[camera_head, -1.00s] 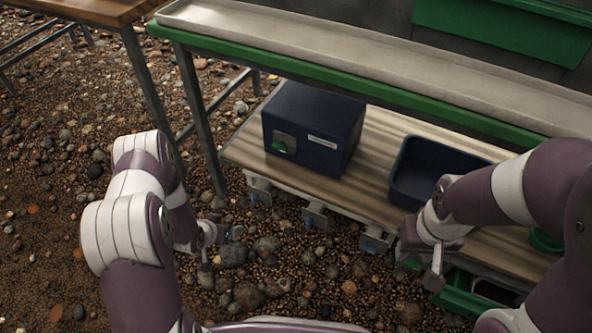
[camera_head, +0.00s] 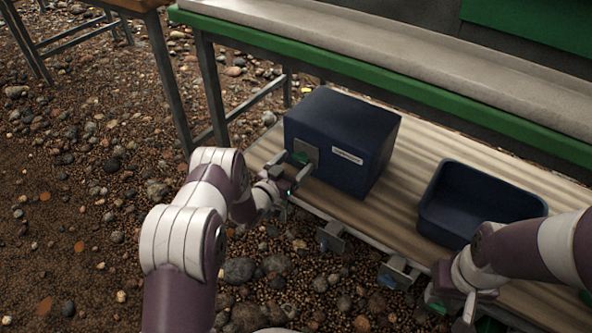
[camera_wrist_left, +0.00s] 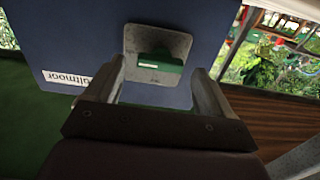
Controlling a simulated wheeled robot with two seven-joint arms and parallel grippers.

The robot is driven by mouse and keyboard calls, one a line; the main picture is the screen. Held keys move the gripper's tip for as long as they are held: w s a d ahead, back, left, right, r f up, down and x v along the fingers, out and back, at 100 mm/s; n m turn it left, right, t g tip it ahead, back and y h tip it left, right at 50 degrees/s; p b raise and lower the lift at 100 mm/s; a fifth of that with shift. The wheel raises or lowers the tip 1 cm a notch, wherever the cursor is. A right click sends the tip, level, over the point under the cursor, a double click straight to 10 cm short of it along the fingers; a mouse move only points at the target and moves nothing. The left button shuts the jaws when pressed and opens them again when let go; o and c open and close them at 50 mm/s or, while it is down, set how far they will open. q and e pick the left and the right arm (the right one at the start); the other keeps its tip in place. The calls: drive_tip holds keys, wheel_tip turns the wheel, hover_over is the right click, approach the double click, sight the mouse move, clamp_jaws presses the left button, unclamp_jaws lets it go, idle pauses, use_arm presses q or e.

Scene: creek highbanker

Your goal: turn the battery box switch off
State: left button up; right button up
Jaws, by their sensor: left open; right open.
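The dark blue battery box (camera_head: 352,135) sits on the wooden shelf under the green-edged trough. Its front has a grey switch plate (camera_head: 306,151) with a green switch (camera_head: 300,157), and a white label beside it. In the left wrist view the green switch (camera_wrist_left: 158,63) has a pale mark and sits on the grey plate (camera_wrist_left: 176,42). My left gripper (camera_head: 293,172) is open in front of the plate, its fingers on either side of the switch; it also shows in the left wrist view (camera_wrist_left: 160,82). I cannot tell whether it touches. My right gripper (camera_head: 464,312) is open, low at the right.
An open dark blue bin (camera_head: 475,205) stands on the shelf (camera_head: 400,170) to the right of the box. Several grey brackets (camera_head: 330,237) hang along the shelf's front edge. A metal leg (camera_head: 210,90) of the trough stand rises left of the box. Gravel covers the ground.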

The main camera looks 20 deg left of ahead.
use_arm(q)
drive_tip(key=shift+w+d, duration=0.2)
drive_tip(key=shift+w, duration=0.35)
drive_tip(key=c, duration=1.1)
drive_tip(key=shift+o, duration=0.2)
use_arm(e)
drive_tip(key=shift+f, duration=0.3)
use_arm(q)
drive_tip(key=shift+r+n, duration=0.1)
drive_tip(key=shift+n, duration=0.2)
use_arm(e)
drive_tip(key=shift+r, duration=0.2)
use_arm(q)
drive_tip(key=n+p, duration=0.2)
drive_tip(key=shift+n, duration=0.4)
drive_tip(key=n+p, duration=0.2)
drive_tip(key=n, duration=0.2)
drive_tip(key=shift+a, duration=0.15)
drive_tip(key=n, duration=0.2)
drive_tip(key=n+p, duration=0.1)
drive_tip(key=n, duration=0.2)
drive_tip(key=shift+f+n, duration=0.25)
drive_tip(key=shift+n, duration=0.15)
drive_tip(key=shift+f+n+p, duration=0.15)
drive_tip(key=shift+n+p, duration=0.45)
drive_tip(key=shift+n, duration=1.7)
use_arm(e)
drive_tip(key=shift+r, duration=2.9)
